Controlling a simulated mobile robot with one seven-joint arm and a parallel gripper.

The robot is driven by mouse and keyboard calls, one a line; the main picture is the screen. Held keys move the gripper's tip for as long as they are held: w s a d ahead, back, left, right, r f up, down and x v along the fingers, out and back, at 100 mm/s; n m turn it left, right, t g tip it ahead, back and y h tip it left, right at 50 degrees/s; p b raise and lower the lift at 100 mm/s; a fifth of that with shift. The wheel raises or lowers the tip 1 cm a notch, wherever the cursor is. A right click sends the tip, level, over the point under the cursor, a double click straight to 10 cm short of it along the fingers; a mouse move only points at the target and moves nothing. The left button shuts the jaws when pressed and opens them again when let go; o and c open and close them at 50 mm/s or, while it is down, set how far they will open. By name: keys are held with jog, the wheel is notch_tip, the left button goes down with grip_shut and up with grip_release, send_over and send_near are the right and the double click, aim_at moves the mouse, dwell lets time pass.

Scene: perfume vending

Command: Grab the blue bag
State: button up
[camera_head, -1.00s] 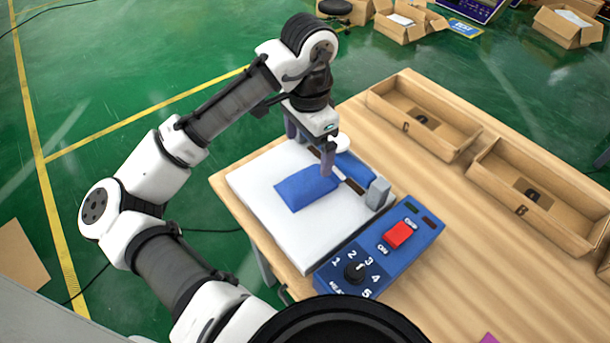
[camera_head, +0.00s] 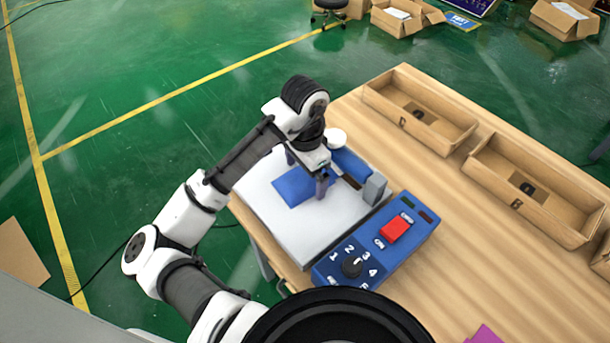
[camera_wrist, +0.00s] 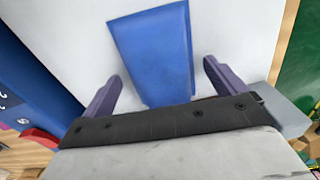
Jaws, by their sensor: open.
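The blue bag (camera_head: 298,187) lies flat on the white top of the sealing machine (camera_head: 318,222). In the wrist view the blue bag (camera_wrist: 155,52) is ahead of my gripper (camera_wrist: 160,75), and its near end lies between the two purple fingers. The fingers are open, one on each side of the bag, with gaps between them and its edges. In the head view my gripper (camera_head: 306,178) is over the bag and hides part of it. I cannot tell how far the fingertips are above the white surface.
A blue control panel (camera_head: 375,250) with a red switch and a black dial is in front of the machine. A grey block (camera_head: 375,188) stands at the machine's right side. Wooden bins C (camera_head: 403,122) and B (camera_head: 515,203) are to the right, with bare table before them.

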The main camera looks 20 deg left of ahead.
jog(key=c, duration=1.1)
